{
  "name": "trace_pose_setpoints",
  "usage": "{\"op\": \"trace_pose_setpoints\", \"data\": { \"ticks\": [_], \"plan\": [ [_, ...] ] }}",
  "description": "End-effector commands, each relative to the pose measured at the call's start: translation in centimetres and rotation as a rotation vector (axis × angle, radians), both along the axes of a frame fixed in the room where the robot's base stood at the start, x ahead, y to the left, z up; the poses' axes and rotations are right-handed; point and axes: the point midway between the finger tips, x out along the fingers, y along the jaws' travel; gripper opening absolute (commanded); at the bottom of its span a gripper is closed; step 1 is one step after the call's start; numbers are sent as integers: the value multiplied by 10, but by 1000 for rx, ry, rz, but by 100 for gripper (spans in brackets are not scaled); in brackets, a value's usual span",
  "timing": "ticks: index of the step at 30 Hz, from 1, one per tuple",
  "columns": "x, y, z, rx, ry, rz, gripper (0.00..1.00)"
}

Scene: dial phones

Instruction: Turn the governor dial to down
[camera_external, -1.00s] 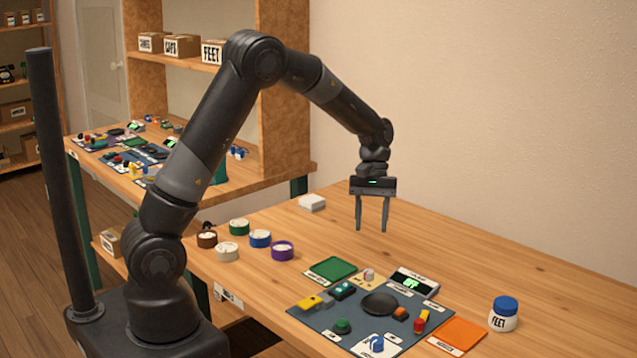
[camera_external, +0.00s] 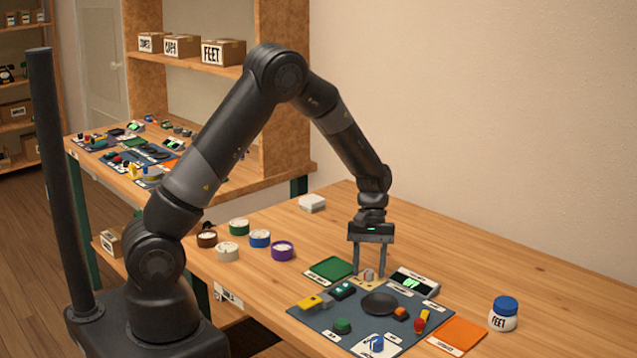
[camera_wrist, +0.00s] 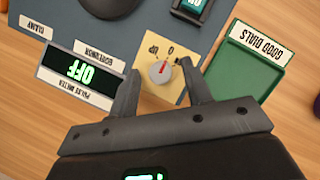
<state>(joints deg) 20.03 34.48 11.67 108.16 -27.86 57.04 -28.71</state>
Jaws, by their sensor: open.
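The governor dial (camera_wrist: 161,73) is a small pale round knob with a red pointer on a yellow plate (camera_wrist: 150,96). In the wrist view its pointer aims toward the 0 mark. An UP mark shows upside down to the left, and the right-hand mark is mostly hidden by a finger. The dial also shows in the external view (camera_external: 369,274). My gripper (camera_external: 369,276) points down over it, open, with one finger on each side of the dial. It also shows in the wrist view (camera_wrist: 160,78). I cannot tell whether the fingers touch the dial or plate.
A meter reading OFF (camera_wrist: 78,72) stands close beside one finger, and a green GOOD DIALS tray (camera_wrist: 242,69) lies on the other side. The blue-grey board (camera_external: 320,318) holds several other controls. A FEET jar (camera_external: 503,315) and an orange pad (camera_external: 460,333) are at the right.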

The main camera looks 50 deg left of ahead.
Motion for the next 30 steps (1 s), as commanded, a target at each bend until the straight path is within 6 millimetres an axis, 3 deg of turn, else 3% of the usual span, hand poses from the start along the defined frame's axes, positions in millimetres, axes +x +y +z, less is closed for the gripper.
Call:
{"op": "trace_pose_setpoints", "data": {
  "ticks": [3, 19, 30],
  "plan": [
    [0, 0, 0, 0, 0, 0, 45],
    [0, 0, 0, 0, 0, 1, 2],
    [0, 0, 0, 0, 1, -62, 0]
  ]
}}
